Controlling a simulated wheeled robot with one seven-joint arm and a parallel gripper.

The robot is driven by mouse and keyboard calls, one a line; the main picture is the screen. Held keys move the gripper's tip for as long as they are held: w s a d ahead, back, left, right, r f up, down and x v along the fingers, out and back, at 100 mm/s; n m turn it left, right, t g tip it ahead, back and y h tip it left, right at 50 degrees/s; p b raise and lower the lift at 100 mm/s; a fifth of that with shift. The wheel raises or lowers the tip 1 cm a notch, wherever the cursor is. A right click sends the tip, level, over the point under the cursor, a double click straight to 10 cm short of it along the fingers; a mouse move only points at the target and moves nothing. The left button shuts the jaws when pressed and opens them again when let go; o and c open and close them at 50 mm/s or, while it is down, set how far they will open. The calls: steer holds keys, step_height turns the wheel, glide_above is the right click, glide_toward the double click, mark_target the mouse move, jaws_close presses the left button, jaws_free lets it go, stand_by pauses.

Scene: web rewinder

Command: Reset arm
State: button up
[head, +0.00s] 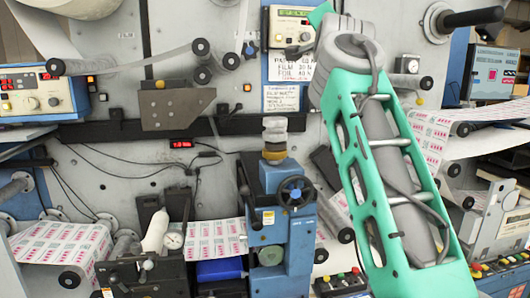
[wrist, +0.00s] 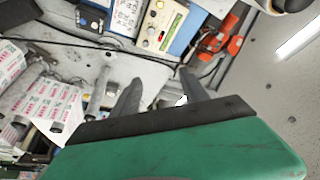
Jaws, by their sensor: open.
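My arm (head: 390,160), a green frame around grey links, rises through the right half of the head view. Its far end reaches up in front of the rewinder's grey panel. I cannot make out the gripper in the head view. In the wrist view, the two dark fingers of my gripper (wrist: 160,77) stand apart beyond the dark edge of the green housing. The gripper is open, and I see nothing held between the fingers. The machine panel and a control box lie in the background beyond them.
A blue press unit with a handwheel (head: 296,192) stands left of my arm. Printed web (head: 216,238) runs at lower left, and more web (head: 425,135) lies right of my arm. Rollers stick out from the panel. In the wrist view, red-orange tools (wrist: 235,45) show at upper right.

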steer(key=s+f+n+g+y, duration=0.1)
steer(key=s+f+n+g, duration=0.15)
steer(key=f, duration=0.85)
steer(key=s+d+f+n+g, duration=0.1)
steer(key=s+f+n+g, duration=0.15)
steer(key=f, duration=0.85)
steer(key=s+f+n+g+y, duration=0.1)
steer(key=s+f+n+g, duration=0.15)
steer(key=f, duration=0.85)
steer(key=s+f+n+g, duration=0.2)
steer(key=s+f+g, duration=0.2)
steer(key=s+f, duration=0.7)
steer(key=s+f+n+g, duration=0.3)
steer(key=s+f, duration=0.8)
steer(key=f, duration=0.7)
steer(key=shift+d+f+g, duration=0.25)
steer(key=shift+f+g, duration=0.05)
steer(key=shift+g, duration=0.45)
steer(key=shift+s, duration=0.1)
steer(key=shift+c, duration=0.4)
